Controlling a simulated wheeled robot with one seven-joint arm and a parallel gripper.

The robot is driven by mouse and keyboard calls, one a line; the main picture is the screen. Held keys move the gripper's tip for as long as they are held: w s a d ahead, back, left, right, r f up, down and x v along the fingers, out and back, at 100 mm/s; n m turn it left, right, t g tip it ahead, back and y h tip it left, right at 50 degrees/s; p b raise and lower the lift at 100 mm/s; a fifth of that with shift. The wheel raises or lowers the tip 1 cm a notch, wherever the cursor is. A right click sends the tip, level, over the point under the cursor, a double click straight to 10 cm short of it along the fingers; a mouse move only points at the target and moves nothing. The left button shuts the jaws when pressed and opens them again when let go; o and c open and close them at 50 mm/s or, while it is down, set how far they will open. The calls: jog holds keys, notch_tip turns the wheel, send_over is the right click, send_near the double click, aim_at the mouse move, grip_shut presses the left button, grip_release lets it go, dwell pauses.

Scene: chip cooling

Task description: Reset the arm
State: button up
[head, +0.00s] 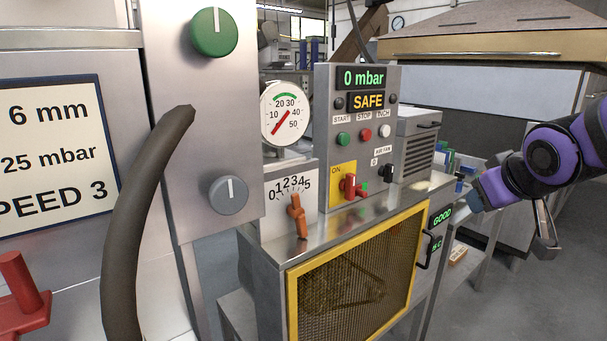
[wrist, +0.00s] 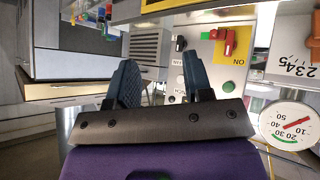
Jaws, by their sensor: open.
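My purple arm enters the head view from the right edge. My gripper (head: 478,192) is at its end, right of the control panel (head: 353,150) and clear of it. In the wrist view my gripper (wrist: 163,78) shows two dark blue fingers spread apart with nothing between them. The wrist view is upside down, and the control panel lies beyond the fingers. The panel reads "0 mbar" and "SAFE". The red handle (head: 349,185) sits on a yellow "ON" plate; it also shows in the wrist view (wrist: 229,42). An orange lever (head: 297,215) stands at a 0 to 5 scale.
A pressure gauge (head: 284,113) stands left of the panel. A yellow-framed mesh guard (head: 358,262) covers the machine front. A grey vented box (head: 418,145) is right of the panel. A thick dark hose (head: 135,220) rises in the left foreground. Open floor lies at the lower right.

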jog(key=s+a+r+m+g, duration=0.1)
jog(key=s+g, duration=0.1)
jog(key=s, duration=0.6)
jog(key=s+a+r+m+g+y, duration=0.1)
jog(key=s+a+g, duration=0.1)
jog(key=s, duration=0.6)
jog(key=shift+a, duration=0.15)
